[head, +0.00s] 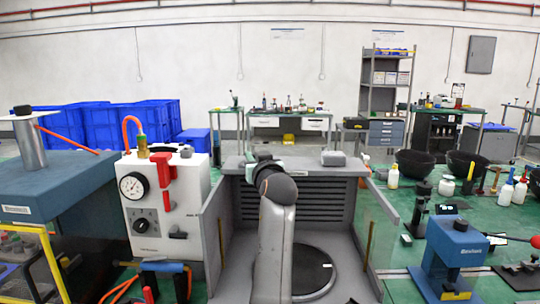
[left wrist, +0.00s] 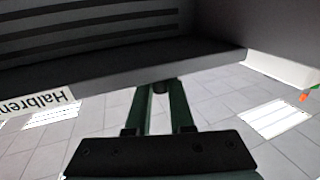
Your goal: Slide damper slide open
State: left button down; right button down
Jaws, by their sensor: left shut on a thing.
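My left gripper (head: 256,164) is at the top back edge of a grey open-fronted enclosure (head: 226,225) with a slatted back wall. My own wrist and forearm hide most of it in the head view. In the left wrist view the two dark fingers of the left gripper (left wrist: 160,92) close on a small dark part, taken as the damper slide's knob (left wrist: 160,85), just by the edge of a dark panel (left wrist: 120,72). The rest of the damper slide is hidden, so how far open it stands cannot be told. My right gripper is not in view.
A white box with a gauge (head: 140,215) and a red handle stands close left of the enclosure. A blue press-like device (head: 455,250) is at the right. A round dark plate (head: 315,270) lies inside the enclosure. A grey block (head: 333,158) sits on its top edge.

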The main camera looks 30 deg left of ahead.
pick_arm(q)
jog(key=shift+s+a+r, duration=0.1)
jog(key=shift+s+a, duration=0.35)
jog(key=shift+a, duration=0.25)
jog(key=shift+s+a, duration=0.1)
jog(key=shift+a, duration=0.15)
jog(key=c, duration=0.8)
grip_release()
jog(key=shift+a, duration=0.1)
